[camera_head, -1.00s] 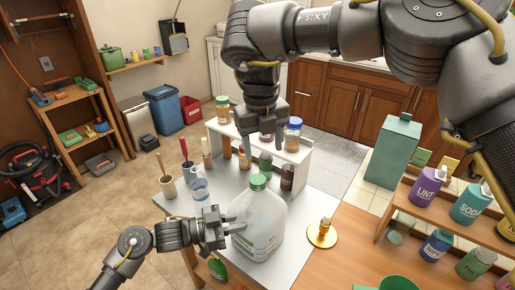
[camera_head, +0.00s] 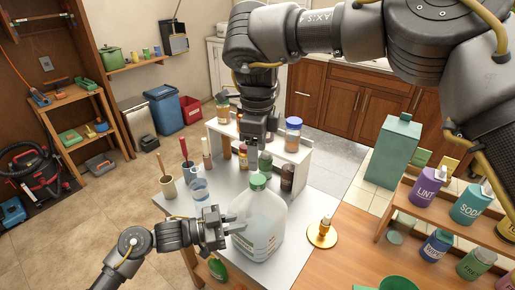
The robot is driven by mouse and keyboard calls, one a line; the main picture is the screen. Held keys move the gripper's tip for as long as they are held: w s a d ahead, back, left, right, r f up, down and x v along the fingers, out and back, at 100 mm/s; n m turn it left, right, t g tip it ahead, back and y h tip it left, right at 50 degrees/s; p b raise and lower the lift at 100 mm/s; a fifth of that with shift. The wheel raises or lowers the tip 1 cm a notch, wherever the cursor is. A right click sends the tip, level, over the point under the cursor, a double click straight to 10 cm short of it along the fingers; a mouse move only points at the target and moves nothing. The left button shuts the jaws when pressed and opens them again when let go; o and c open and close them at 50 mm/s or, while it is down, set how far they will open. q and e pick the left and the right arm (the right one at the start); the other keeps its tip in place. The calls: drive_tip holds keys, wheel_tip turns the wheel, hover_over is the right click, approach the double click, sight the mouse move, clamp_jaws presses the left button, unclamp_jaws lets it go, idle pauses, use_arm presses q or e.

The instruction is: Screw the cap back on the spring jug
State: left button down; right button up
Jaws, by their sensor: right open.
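The spring jug (camera_head: 262,228) is a clear plastic jug standing on the grey table. Its green cap (camera_head: 258,182) sits on its neck; I cannot tell whether it is threaded tight. My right gripper (camera_head: 251,156) is open and empty, pointing down just above and slightly left of the cap, apart from it. My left gripper (camera_head: 232,226) is at the jug's left side, its fingers at or touching the jug wall; whether they are closed on it is unclear.
A white shelf (camera_head: 298,152) with bottles and jars stands close behind the jug. A blue cup (camera_head: 199,190) and utensil holders stand to the left. A brass candlestick (camera_head: 322,233) is to the right.

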sight(258, 179)
drive_tip(key=shift+f, duration=4)
drive_tip(key=c, duration=1.1)
drive_tip(key=shift+o, duration=0.2)
